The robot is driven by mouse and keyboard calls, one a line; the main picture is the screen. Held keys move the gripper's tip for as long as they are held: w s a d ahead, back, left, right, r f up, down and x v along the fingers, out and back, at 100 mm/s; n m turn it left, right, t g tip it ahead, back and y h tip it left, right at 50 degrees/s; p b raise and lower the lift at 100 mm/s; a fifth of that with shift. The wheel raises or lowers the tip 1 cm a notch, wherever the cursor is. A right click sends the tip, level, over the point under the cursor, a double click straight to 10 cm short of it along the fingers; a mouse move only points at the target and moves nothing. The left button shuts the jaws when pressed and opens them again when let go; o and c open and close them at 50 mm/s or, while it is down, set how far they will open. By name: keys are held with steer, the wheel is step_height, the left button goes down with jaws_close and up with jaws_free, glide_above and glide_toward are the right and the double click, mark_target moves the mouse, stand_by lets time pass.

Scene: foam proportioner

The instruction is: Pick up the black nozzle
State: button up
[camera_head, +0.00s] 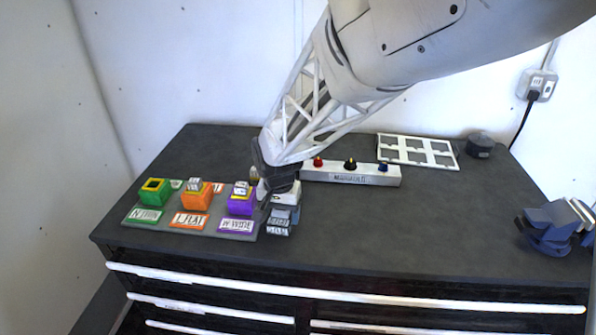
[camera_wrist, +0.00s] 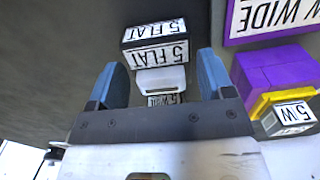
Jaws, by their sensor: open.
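The black nozzle (camera_wrist: 158,79), as far as I can tell, is the dark and light-grey piece at the "5 FLAT" station; its small label faces up. In the wrist view it lies between the two blue fingers of my gripper (camera_wrist: 162,82), with a gap on each side. The dark "5 FLAT" label block (camera_wrist: 128,48) is just beyond the fingertips. In the head view my gripper (camera_head: 278,184) is low over this station (camera_head: 281,217), at the right end of the row, and partly hides it. My gripper is open and holds nothing.
Green (camera_head: 152,192), orange (camera_head: 196,196) and purple (camera_head: 241,203) blocks stand left of my gripper, the purple one close. A grey bar (camera_head: 349,176) with red, black and blue knobs lies behind. A white-framed panel (camera_head: 417,151) and blue vise (camera_head: 551,225) stand right. The right-centre table is clear.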

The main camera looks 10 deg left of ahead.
steer(key=shift+f, duration=1)
steer(key=c, duration=0.7)
steer(key=shift+r, duration=0.2)
steer(key=shift+r, duration=1.5)
steer(key=shift+s+d+r, duration=0.15)
steer(key=shift+s, duration=0.1)
steer(key=s+d, duration=0.2)
steer(key=s, duration=0.2)
steer(key=s+d+r, duration=0.1)
steer(key=s+d, duration=0.2)
steer(key=s, duration=0.2)
steer(key=s+d, duration=0.2)
steer(key=s, duration=0.2)
steer(key=shift+s+d+r, duration=0.15)
steer(key=shift+s+d, duration=0.05)
